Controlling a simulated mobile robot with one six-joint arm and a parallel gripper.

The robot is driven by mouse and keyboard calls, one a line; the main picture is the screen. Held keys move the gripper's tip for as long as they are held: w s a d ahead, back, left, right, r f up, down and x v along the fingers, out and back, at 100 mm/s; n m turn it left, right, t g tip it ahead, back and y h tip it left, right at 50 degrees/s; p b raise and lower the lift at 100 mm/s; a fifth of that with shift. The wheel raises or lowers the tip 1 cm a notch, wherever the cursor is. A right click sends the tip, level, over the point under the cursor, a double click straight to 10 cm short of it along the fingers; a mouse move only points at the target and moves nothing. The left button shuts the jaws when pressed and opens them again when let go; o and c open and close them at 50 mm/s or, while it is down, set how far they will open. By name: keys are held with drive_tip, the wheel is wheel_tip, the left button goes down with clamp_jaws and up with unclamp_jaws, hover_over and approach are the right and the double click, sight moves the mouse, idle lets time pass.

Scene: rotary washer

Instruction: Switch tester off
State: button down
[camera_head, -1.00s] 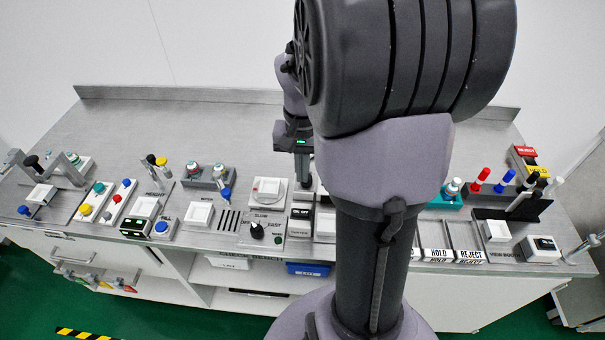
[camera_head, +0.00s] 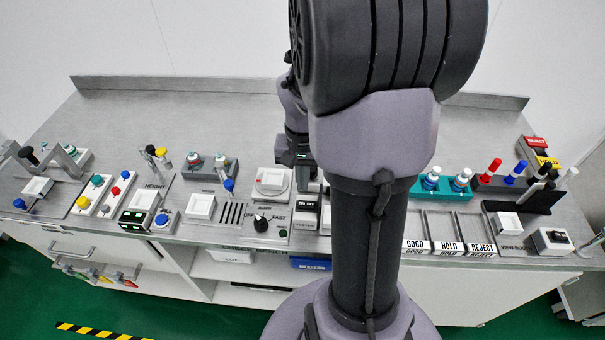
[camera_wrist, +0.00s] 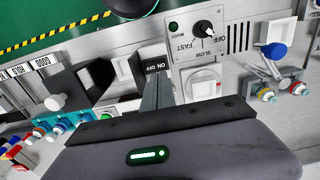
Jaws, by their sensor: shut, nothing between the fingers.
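In the head view my gripper (camera_head: 302,185) points down above the back of the switch. The switch's rocker position is too small to tell. A white device lies behind my arm, mostly hidden.
A speed dial panel (camera_head: 268,224) marked SLOW and FAST sits left of the switch. A white square plate device (camera_head: 271,182) stands behind it. Right of my arm are trays marked GOOD, HOLD and REJECT (camera_head: 448,246) and a teal rack (camera_head: 440,190). The bench's back is clear.

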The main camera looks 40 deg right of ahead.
sight(302, 205)
wheel_tip(302, 205, down, 7)
drive_tip(key=shift+r+b, duration=0.15)
drive_tip(key=shift+b, duration=1)
drive_tip(key=shift+w+a+f, duration=0.1)
drive_tip(key=shift+f, duration=0.1)
drive_tip(key=shift+s+d+r, duration=0.2)
drive_tip(key=shift+s+d, duration=0.35)
drive_tip(key=shift+s, duration=0.1)
